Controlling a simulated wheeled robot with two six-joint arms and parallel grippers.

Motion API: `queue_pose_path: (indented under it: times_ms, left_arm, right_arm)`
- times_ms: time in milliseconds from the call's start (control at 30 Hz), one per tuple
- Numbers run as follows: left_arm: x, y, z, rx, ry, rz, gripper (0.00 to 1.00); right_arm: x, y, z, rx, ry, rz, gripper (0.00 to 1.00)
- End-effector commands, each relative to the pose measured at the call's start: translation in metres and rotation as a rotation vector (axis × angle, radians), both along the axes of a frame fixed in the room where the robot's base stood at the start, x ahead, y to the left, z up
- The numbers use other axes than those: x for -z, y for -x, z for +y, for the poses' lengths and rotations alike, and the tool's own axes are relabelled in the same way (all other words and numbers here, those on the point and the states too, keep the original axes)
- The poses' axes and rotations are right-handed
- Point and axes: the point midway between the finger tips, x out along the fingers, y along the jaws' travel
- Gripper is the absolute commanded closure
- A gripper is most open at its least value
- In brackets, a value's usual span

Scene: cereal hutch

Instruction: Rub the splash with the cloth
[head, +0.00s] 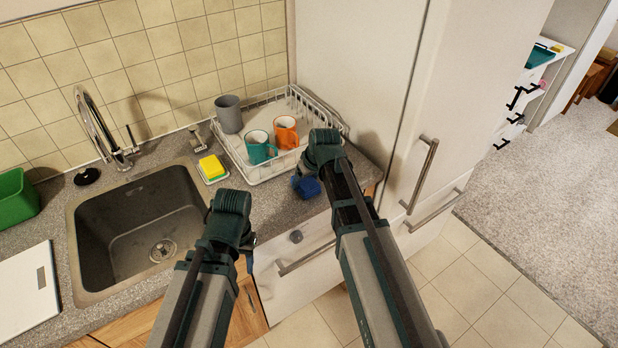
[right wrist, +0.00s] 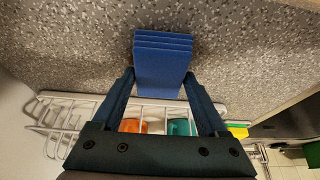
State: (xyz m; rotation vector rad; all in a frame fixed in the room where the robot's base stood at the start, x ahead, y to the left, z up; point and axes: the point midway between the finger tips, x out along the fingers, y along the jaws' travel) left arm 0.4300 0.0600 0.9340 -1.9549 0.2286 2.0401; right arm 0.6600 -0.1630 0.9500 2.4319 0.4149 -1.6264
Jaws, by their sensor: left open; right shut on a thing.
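The cloth (right wrist: 163,62) is a folded blue pad with several layers. My right gripper (right wrist: 160,85) is shut on it, with one finger on each side. In the head view the cloth (head: 308,188) is low over the speckled counter, in front of the dish rack, partly covered by my right gripper (head: 303,180). I cannot tell whether it touches the counter. My left gripper (head: 248,241) is open and empty near the counter's front edge, right of the sink. I cannot make out the splash in either view; it may be hidden behind my arm or the cloth.
A white dish rack (head: 265,171) holds a teal mug (head: 260,149), an orange mug (head: 286,133) and a grey cup (head: 229,113). A yellow sponge (head: 212,167) sits by the sink (head: 130,235). A tall white cabinet (head: 365,70) stands right of the counter.

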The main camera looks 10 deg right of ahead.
Motion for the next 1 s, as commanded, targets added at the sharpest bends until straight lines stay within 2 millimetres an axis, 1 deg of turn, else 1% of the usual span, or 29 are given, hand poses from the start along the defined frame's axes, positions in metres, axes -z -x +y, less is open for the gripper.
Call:
queue_pose_path:
  times_ms: [167, 267, 800, 900, 1000]
  left_arm:
    - [-0.001, 0.000, 0.000, 0.000, 0.000, 0.000, 0.50]
    - [-0.006, 0.000, 0.000, 0.000, 0.000, 0.000, 0.50]
    - [-0.057, 0.000, 0.000, 0.000, 0.000, 0.000, 0.50]
    - [-0.062, 0.000, 0.000, 0.000, 0.000, 0.000, 0.50]
    - [-0.061, 0.000, 0.000, 0.000, 0.000, 0.000, 0.50]
  right_arm:
    - [-0.001, 0.000, 0.000, 0.000, 0.000, 0.000, 0.68]
    - [-0.006, 0.000, 0.000, 0.000, 0.000, -0.001, 0.68]
    - [-0.057, 0.000, 0.000, 0.000, 0.000, -0.001, 0.68]
    - [-0.062, 0.000, 0.000, 0.000, 0.000, -0.001, 0.68]
    - [-0.061, 0.000, 0.000, 0.000, 0.000, -0.001, 0.68]
